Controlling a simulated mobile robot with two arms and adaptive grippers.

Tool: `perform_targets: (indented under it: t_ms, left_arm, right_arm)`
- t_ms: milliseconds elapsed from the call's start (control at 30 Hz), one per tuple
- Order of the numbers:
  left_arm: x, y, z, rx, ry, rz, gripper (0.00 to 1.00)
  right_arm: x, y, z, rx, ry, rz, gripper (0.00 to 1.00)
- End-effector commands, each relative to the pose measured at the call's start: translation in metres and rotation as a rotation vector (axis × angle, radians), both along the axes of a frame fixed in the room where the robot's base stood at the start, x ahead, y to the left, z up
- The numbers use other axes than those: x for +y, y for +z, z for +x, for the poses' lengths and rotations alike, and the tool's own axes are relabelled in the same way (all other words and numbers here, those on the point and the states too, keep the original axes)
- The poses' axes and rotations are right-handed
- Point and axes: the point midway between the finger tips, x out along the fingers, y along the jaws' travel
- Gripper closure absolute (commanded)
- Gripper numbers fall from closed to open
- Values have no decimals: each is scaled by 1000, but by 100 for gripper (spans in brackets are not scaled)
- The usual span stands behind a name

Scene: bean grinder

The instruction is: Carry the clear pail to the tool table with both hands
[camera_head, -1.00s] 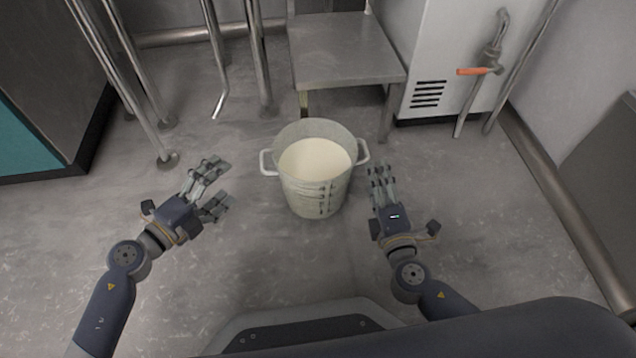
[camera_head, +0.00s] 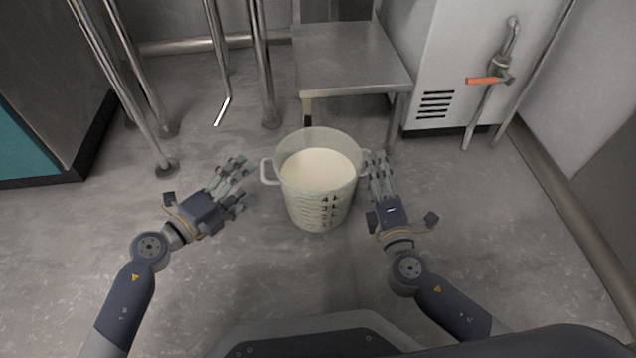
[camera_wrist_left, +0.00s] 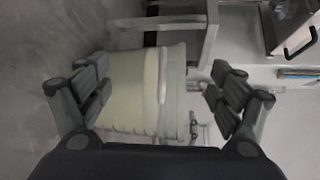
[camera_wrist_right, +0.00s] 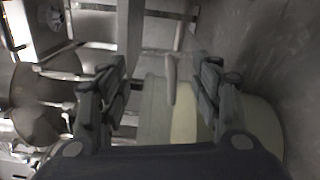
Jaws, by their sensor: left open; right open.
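The clear pail (camera_head: 318,205) stands upright on the floor, with pale cream contents, dark markings on its front and a handle on each side. My left gripper (camera_head: 238,182) is open, a short way left of the left handle (camera_head: 268,172). In the left wrist view the pail (camera_wrist_left: 125,88) shows between its spread fingers, with the handle (camera_wrist_left: 163,75) ahead. My right gripper (camera_head: 378,170) is open, right beside the pail's right side. In the right wrist view the handle (camera_wrist_right: 170,78) lies between the open fingers. I cannot tell whether they touch it.
A low metal step (camera_head: 352,60) stands just behind the pail. Metal legs (camera_head: 262,70) rise at the back left. A white cabinet with a vent (camera_head: 436,104) and an orange-handled valve (camera_head: 482,80) stand at the back right. The floor around the pail is clear.

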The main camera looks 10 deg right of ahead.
Motion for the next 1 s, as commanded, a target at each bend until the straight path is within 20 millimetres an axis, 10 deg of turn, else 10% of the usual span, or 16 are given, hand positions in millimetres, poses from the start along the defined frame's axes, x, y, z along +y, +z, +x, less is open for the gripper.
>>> perform_targets:
  t_ms: [300, 767, 1000]
  left_arm:
    - [-35, -6, 36, 0, -1, -3, 14]
    - [-43, -9, 43, 0, -1, 0, 14]
    - [-43, -9, 43, 1, -1, -1, 64]
  right_arm:
    - [0, 0, 50, -1, -1, -1, 41]
    - [0, 0, 61, 1, 0, 0, 41]
    - [1, 0, 61, 0, 0, 1, 91]
